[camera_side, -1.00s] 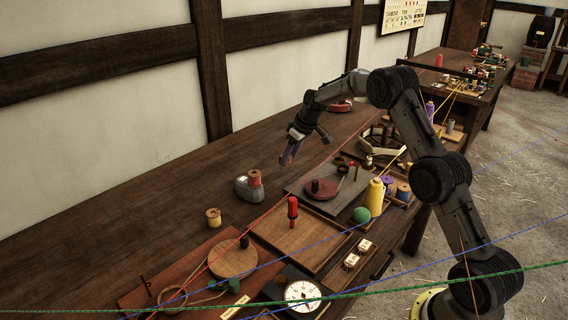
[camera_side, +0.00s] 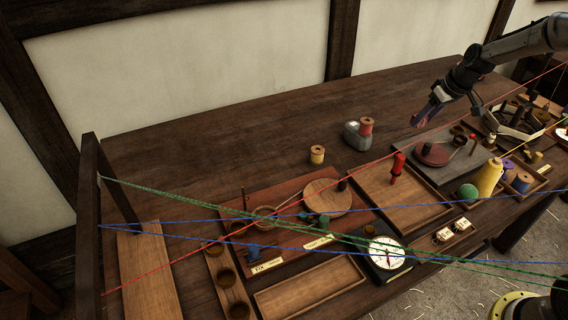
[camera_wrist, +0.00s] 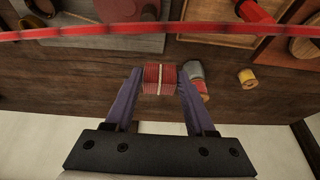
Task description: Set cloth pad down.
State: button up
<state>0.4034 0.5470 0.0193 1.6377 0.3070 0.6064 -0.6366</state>
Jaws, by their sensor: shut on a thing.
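A ribbed red cloth pad with a pale band across its middle (camera_wrist: 152,73) sits between my fingertips in the wrist view. My gripper (camera_wrist: 160,82) is shut on it, one purple finger at each side. The pad hangs over dark wood, and I cannot tell how high. In the side view my gripper (camera_side: 420,119) points down over the dark workbench (camera_side: 270,130), right of a grey weight (camera_side: 353,138). The pad is too small to make out there.
A red-orange spool (camera_side: 366,127) is at the grey weight. A yellow spool (camera_side: 317,154) stands left of it. A tray with a red peg (camera_side: 397,166) and a grey board (camera_side: 445,150) lie nearer the front. Taut cords cross the scene. The back of the bench is bare.

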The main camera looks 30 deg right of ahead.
jog(key=a+n+y, duration=0.1)
jog(key=a+n, duration=0.3)
jog(key=a, duration=3.1)
send_near(272, 171)
jog(key=shift+w+a+f, duration=0.1)
jog(key=shift+w+f, duration=0.25)
jog(key=shift+w, duration=0.2)
jog(key=shift+w+a+f, duration=0.2)
jog(key=shift+w+f, duration=0.45)
jog(key=shift+f, duration=1.65)
jog(key=shift+f, duration=0.15)
